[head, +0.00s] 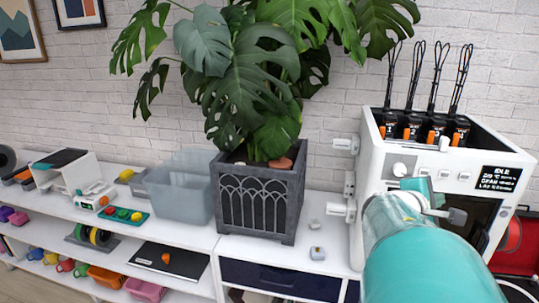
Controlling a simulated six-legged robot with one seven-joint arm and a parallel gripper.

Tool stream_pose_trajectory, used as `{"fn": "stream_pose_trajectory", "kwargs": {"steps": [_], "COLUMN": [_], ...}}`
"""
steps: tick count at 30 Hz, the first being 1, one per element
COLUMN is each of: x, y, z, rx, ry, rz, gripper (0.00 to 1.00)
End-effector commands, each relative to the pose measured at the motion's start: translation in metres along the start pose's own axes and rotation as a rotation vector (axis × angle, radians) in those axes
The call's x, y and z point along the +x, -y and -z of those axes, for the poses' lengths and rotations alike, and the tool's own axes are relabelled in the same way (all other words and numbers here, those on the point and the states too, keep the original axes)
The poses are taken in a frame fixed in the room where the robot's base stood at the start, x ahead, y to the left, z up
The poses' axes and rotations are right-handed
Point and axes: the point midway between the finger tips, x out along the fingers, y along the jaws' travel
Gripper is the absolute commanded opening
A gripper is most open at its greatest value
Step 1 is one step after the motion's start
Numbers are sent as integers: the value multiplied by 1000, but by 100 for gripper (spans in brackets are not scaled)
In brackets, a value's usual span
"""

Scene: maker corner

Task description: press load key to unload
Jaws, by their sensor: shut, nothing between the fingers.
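A white printer-like machine (380,130) stands at the right of the shelf top. Its front panel has a round knob (400,169), small white keys (443,174) and a dark display (497,179) whose top line reads IDLE. The key labels are too small to read, so I cannot tell which is the load key. My gripper (457,216) is shut and empty, in front of the machine and below the panel keys in the picture. My teal arm hides part of the machine's lower front. I see no contact with a key.
Several black feeder units with orange tabs (387,130) sit in the machine's top. A dark planter (257,205) with a large leafy plant stands left of it, beside a clear bin (180,190). Small pale parts (317,253) lie on the white shelf top between planter and machine.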

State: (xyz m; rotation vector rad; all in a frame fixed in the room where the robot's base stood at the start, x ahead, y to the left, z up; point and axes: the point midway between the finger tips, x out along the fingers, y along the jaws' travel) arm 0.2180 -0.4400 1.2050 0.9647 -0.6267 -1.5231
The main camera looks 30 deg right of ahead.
Motion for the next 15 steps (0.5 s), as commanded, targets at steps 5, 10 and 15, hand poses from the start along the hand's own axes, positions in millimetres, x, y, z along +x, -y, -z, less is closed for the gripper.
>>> {"fn": "stream_pose_trajectory", "kwargs": {"steps": [5, 10, 15], "x": [3, 16, 33], "y": [-3, -11, -23], "z": [3, 12, 23], "rx": [0, 0, 0], "ry": [-1, -1, -1], "rz": [-1, 0, 0], "gripper": [0, 0, 0]}}
